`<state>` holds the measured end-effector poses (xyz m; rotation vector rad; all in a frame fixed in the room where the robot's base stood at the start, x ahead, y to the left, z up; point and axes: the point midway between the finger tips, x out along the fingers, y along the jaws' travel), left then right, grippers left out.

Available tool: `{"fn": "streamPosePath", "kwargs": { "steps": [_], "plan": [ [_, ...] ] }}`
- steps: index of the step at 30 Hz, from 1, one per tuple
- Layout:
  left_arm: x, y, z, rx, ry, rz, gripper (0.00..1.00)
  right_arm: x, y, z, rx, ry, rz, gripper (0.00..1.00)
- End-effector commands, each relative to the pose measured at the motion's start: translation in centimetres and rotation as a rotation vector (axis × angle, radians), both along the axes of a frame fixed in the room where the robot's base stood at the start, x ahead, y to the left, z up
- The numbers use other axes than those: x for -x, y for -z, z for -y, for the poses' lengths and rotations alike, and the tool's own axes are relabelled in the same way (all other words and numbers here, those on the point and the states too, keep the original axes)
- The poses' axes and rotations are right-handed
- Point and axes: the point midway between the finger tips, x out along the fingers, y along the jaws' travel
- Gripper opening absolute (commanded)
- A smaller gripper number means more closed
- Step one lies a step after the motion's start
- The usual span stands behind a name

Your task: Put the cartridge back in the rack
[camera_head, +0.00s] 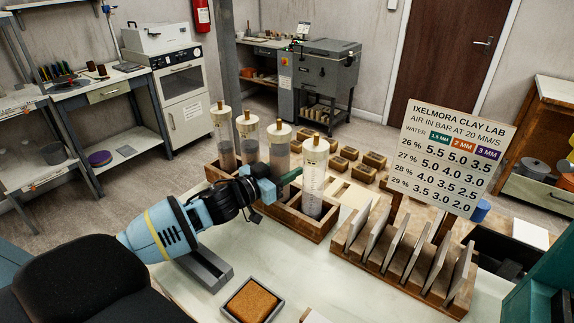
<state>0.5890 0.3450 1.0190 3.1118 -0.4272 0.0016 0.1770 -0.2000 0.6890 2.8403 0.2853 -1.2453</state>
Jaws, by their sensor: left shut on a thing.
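The cartridge (314,182) is a clear upright tube with a cream cap and a brass tip, at the near right end of the wooden rack (290,222). Its lower end is at or inside the rack's near right compartment; I cannot tell whether it rests on the bottom. My left gripper (292,177) comes in from the left and is shut on this cartridge at mid-height. The far finger is hidden. Several similar tubes, such as the grey-filled cartridge (279,152), stand upright in the rack behind. My right gripper is not in view.
A wooden slotted stand (408,262) with several upright slabs is close on the right, with a sign (450,155) behind it. A tray with a brown sponge (253,301) lies in front. Small wooden blocks (373,160) sit behind the rack.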

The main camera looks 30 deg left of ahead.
Motion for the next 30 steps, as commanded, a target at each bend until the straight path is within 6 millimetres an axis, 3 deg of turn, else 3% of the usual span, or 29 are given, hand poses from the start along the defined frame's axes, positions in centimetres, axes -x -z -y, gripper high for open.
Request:
{"fn": "streamPosePath", "kwargs": {
  "steps": [27,28,30],
  "plan": [
    [-0.03,0.25,-0.02,0.0,0.0,0.005,0.05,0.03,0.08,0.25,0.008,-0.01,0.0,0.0],
    [-0.03,0.23,-0.02,0.0,0.0,0.005,0.48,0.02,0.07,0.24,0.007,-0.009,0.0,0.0],
    [-0.03,0.25,-0.02,0.0,0.0,0.004,0.57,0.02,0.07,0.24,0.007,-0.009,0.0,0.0]
  ]
}}
